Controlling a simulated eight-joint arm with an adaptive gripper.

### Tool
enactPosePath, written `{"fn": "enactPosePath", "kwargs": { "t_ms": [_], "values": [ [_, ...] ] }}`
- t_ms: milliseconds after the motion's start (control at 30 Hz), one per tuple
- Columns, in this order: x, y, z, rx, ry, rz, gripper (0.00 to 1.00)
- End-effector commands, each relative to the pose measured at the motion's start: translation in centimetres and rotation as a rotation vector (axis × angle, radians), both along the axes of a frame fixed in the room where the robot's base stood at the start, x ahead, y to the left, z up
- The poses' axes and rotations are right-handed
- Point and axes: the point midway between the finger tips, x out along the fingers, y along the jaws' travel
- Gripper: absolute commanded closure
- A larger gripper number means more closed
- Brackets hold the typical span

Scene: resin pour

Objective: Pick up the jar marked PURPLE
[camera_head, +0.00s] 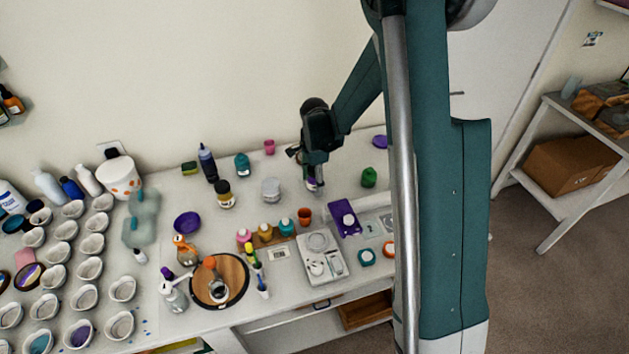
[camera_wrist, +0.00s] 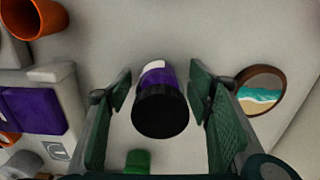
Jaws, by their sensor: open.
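A small jar with a black lid, a purple body and a white label patch (camera_wrist: 160,78) stands on the table in the wrist view. Its label text cannot be read. My gripper (camera_wrist: 161,93) is open, with one finger on each side of the jar and a gap on both sides. In the head view my gripper (camera_head: 313,178) points down at the back of the table. Only a small purple and white part of the jar (camera_head: 312,186) shows below it there.
A green jar (camera_head: 369,177) stands to the right and a clear jar (camera_head: 271,189) to the left. An orange cup (camera_head: 305,216) and a purple box (camera_head: 344,218) are in front. A round seaside picture (camera_wrist: 262,90) lies right of the jar in the wrist view.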

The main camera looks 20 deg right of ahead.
Motion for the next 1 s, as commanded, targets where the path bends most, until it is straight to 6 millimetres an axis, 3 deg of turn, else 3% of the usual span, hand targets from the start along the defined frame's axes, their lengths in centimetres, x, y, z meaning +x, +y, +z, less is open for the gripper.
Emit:
{"fn": "enactPosePath", "kwargs": {
  "t_ms": [467,700,1000],
  "values": [
    [0.02,0.0,0.02,0.0,0.0,0.0,0.49],
    [0.02,0.0,0.02,0.0,0.0,0.0,0.79],
    [0.02,0.0,0.05,0.0,0.0,0.0,0.8]
  ]
}}
